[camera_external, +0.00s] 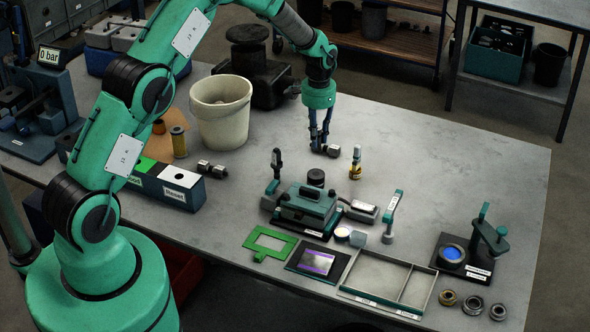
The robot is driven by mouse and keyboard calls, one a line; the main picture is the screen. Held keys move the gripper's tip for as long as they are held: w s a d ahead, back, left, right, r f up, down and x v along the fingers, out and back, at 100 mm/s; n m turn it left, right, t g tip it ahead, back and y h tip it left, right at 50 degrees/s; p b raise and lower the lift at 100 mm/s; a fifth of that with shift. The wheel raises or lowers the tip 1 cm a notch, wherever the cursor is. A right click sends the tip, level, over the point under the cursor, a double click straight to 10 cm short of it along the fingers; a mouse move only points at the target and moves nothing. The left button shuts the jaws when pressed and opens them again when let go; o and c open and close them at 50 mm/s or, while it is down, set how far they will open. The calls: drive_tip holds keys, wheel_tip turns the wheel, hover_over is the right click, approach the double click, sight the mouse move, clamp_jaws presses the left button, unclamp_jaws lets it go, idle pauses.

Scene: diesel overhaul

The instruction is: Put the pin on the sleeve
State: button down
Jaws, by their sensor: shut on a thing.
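My gripper (321,146) points down at the middle of the bench, its fingers shut on a small dark-and-silver part (333,151). The part lies sideways at or just above the bench top; the fingers hide some of it. It may be the pin, but it is too small to tell. A similar dark-and-silver part (211,170) lies on the bench to the left. I cannot tell which part is the sleeve.
A cream bucket (221,112) stands left of the gripper. A teal fixture (307,205) stands in front, with a lever post (393,216) to its right. A divided tray (388,283) and several metal rings (473,305) lie near the front edge. The right rear bench is clear.

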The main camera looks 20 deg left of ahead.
drive_tip(key=shift+f+p, duration=0.4)
drive_tip(key=shift+f, duration=2.4)
drive_tip(key=shift+f+p, duration=0.3)
drive_tip(key=shift+f, duration=1.8)
drive_tip(key=shift+f, duration=0.2)
drive_tip(key=c, duration=1.5)
unclamp_jaws()
drive_tip(key=shift+c, duration=0.2)
drive_tip(key=shift+r, duration=0.1)
drive_tip(key=shift+r+b, duration=0.7)
drive_tip(key=shift+r, duration=5.4)
